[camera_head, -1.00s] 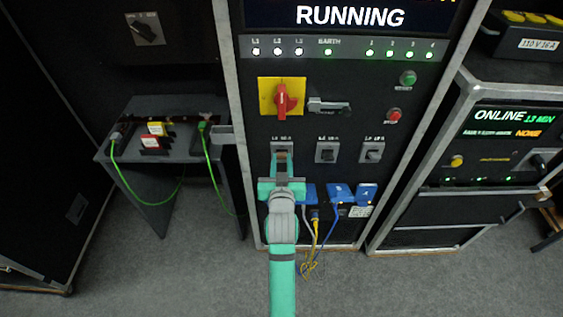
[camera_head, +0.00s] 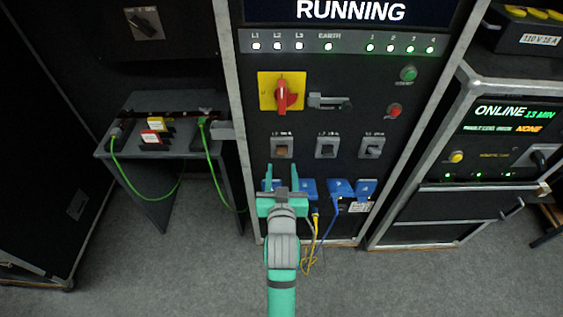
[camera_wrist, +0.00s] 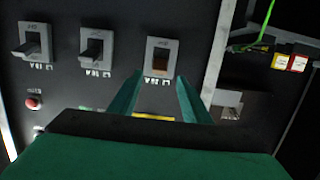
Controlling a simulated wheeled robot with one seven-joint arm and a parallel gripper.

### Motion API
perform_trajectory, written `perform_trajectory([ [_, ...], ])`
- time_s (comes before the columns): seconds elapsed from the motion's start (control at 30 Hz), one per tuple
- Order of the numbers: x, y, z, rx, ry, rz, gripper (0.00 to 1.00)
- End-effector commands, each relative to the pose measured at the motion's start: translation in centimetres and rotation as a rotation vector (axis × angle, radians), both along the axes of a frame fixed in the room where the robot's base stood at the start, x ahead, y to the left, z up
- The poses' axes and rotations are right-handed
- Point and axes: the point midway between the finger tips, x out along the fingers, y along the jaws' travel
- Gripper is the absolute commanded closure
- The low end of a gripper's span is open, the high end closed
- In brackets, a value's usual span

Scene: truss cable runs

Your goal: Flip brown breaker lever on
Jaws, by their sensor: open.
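The brown breaker lever (camera_head: 282,151) is the leftmost of three breakers on the middle cabinet. In the wrist view, which is upside down, the brown lever (camera_wrist: 160,66) sits toward the label side of its plate, unlike the two neighbouring levers. My gripper (camera_head: 282,172) is below the brown breaker, its two green fingers spread and empty. In the wrist view my gripper's fingers (camera_wrist: 160,80) point toward the brown breaker, with nothing between them. No contact with the lever shows.
A black lever (camera_head: 327,152) and a grey lever (camera_head: 372,151) are to the right. Above are a red rotary switch (camera_head: 282,97) and a grey handle (camera_head: 328,103). Blue connectors (camera_head: 340,190) with cables sit close below, near my gripper. A side shelf (camera_head: 182,151) holds green cables.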

Motion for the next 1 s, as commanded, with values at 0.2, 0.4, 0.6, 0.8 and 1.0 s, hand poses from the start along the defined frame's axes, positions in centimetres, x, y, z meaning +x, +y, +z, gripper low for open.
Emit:
perform_trajectory([
  [0.2, -2.7, 0.0, 0.5, 0.0, 0.0, 0.0, 0.56],
  [0.4, -3.5, 0.0, 0.7, -0.001, 0.0, 0.0, 0.56],
  [0.6, -3.5, 0.0, 0.7, -0.001, 0.0, 0.0, 0.56],
  [0.8, -3.5, 0.0, 0.7, -0.001, 0.0, 0.0, 0.56],
  [1.0, -4.1, 0.1, -0.1, 0.002, 0.003, 0.0, 0.56],
])
